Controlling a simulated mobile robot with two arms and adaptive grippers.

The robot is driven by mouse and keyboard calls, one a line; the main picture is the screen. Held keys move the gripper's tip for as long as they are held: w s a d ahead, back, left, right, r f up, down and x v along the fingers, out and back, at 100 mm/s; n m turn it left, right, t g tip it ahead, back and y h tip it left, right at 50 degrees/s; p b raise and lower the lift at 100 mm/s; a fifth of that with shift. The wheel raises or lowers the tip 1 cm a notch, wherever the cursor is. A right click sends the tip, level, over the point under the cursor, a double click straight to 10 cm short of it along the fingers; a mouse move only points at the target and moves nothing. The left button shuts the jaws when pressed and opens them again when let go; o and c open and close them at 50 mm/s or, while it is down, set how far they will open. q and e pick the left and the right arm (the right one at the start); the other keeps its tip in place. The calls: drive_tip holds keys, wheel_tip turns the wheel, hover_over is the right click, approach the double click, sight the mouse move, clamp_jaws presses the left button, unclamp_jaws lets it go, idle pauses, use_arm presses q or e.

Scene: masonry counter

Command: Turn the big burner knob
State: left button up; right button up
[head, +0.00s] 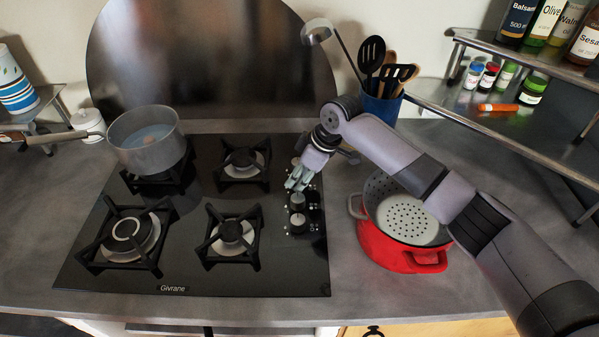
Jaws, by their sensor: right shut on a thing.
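The black glass hob (190,281) has four burners and a column of knobs along its right side. The big burner (127,232) with a double ring is at the front left. Two silver knobs show clearly, the nearest knob (297,223) and the one behind it (297,201). My right gripper (294,184) points down over the knob column, just behind these two. It is shut on a knob that its fingers mostly hide; I cannot tell which burner it serves. My left gripper is not in view.
A pot (147,143) with liquid stands on the back left burner. A red pot (385,251) with a colander (385,188) in it stands right of the hob, under my right arm. A blue utensil holder (381,107) stands behind. Metal shelves (460,104) are at the right.

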drive_tip(key=n+g, duration=0.1)
drive_tip(key=n, duration=0.1)
drive_tip(key=shift+w+n+b, duration=0.15)
drive_tip(key=shift+n+b, duration=0.2)
drive_tip(key=shift+n, duration=0.05)
drive_tip(key=n+g+b, duration=0.1)
drive_tip(key=n, duration=0.1)
drive_tip(key=shift+f+n+b, duration=0.1)
drive_tip(key=shift+n+b, duration=0.25)
drive_tip(key=shift+n, duration=0.05)
drive_tip(key=n+g+b, duration=0.1)
drive_tip(key=n+b, duration=0.2)
drive_tip(key=n, duration=0.1)
drive_tip(key=shift+w+a+g+b, duration=0.1)
drive_tip(key=shift+w+g+b, duration=0.05)
drive_tip(key=shift+g+b, duration=0.25)
drive_tip(key=shift+n+g+h+b, duration=0.5)
drive_tip(key=shift+n+b, duration=0.9)
drive_tip(key=shift+n, duration=0.3)
drive_tip(key=o, duration=0.8)
drive_tip(key=shift+o, duration=0.2)
drive_tip(key=shift+r, duration=0.25)
